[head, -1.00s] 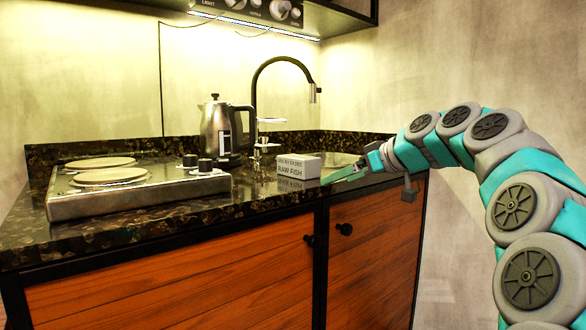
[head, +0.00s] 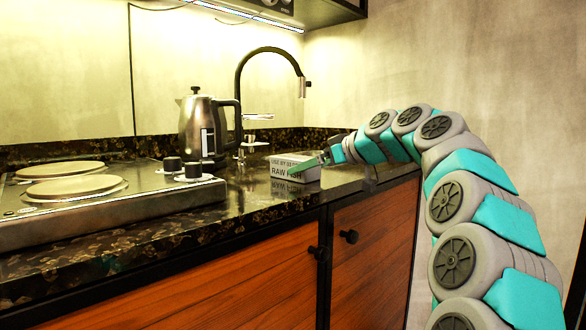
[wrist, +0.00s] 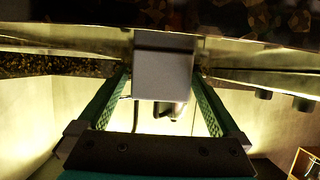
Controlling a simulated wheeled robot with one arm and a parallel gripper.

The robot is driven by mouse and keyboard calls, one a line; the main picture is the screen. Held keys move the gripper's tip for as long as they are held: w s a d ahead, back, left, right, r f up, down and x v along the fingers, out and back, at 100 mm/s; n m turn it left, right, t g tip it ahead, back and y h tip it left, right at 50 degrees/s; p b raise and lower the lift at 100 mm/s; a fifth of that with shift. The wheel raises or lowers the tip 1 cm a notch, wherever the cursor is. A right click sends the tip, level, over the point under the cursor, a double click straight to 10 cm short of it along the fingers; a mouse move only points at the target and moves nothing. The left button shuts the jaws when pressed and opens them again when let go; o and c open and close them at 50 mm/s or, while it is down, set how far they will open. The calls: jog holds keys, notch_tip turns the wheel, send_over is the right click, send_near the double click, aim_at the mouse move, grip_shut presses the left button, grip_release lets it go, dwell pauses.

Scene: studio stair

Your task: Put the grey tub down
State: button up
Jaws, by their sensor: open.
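The grey tub (head: 284,172) is a small pale box with "RAW FISH" printed on its side. It stands upright on the dark speckled counter (head: 245,205), between the hob and the sink area. My gripper (head: 308,164) reaches in from the right, and a green finger overlaps the tub's right part in the head view. In the wrist view, which is upside down, the tub (wrist: 164,72) shows between the tips of my two spread green fingers. Gaps show beside it, so my gripper is open. Whether a finger touches the tub I cannot tell.
A steel kettle (head: 206,125) and a black tap (head: 240,95) stand behind the tub. A hob (head: 100,205) with two round plates and knobs lies to the left. Wooden cupboard doors (head: 370,250) with black knobs are below the counter's front edge.

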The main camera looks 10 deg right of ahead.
aim_at(280, 164)
jog(key=shift+r+x, duration=0.25)
jog(key=shift+x, duration=1.1)
jog(key=shift+r+x, duration=0.2)
jog(key=shift+x, duration=1.1)
jog(key=shift+w+a, duration=0.1)
jog(key=shift+a, duration=0.05)
jog(key=c, duration=1.4)
grip_shut()
jog(key=shift+r, duration=0.1)
